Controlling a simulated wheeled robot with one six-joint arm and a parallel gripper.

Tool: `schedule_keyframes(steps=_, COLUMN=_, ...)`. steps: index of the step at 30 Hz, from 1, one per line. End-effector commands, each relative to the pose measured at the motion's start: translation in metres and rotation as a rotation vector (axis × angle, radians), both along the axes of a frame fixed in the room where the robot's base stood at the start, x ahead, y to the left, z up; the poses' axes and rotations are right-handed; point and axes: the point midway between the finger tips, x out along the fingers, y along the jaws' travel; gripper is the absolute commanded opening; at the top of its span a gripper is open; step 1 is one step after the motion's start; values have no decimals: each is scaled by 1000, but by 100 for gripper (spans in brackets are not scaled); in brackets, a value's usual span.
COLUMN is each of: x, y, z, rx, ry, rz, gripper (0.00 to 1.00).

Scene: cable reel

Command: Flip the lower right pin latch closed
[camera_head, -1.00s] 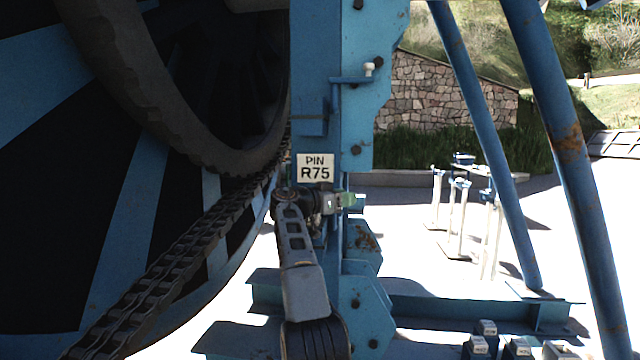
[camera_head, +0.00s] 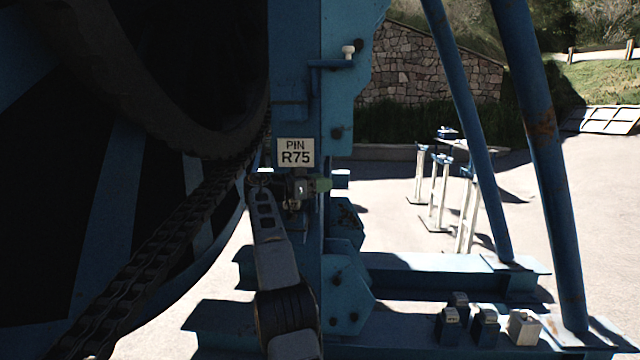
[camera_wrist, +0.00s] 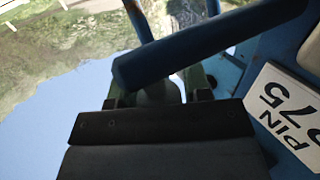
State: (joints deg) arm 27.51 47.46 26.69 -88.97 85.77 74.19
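The white sign reading PIN R75 (camera_head: 295,152) is on the blue frame post in the head view. My gripper (camera_head: 306,188) is just below it, at the lower latch area, where a small green piece shows on its right. In the wrist view a blue bar (camera_wrist: 205,45) crosses close in front of my gripper (camera_wrist: 157,92). The fingers stand apart with a rounded grey-green piece (camera_wrist: 158,91) between them, and a narrow light gap shows on its right. The bar hides the fingertips. Contact with the latch cannot be seen.
Above, another blue latch bar with a white knob (camera_head: 348,50) sticks out from the post. The large dark reel (camera_head: 60,200) and its chain (camera_head: 160,268) are close on the left. Slanted blue struts (camera_head: 548,150) and several small blocks (camera_head: 485,325) are at right.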

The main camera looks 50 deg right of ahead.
Motion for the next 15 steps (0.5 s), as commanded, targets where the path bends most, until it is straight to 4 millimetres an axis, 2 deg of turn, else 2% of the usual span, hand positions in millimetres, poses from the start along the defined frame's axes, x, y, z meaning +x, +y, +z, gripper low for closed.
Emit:
schedule_keyframes(steps=1, x=0, y=0, z=0, rx=1, ry=0, rz=1, gripper=49)
schedule_keyframes(steps=4, x=1, y=1, z=0, rx=1, ry=1, rz=2, gripper=59)
schedule_keyframes(steps=11, x=1, y=2, z=-1, rx=2, ry=0, rz=2, gripper=59)
schedule_keyframes(steps=15, x=5, y=10, z=-1, rx=3, ry=0, rz=3, gripper=59)
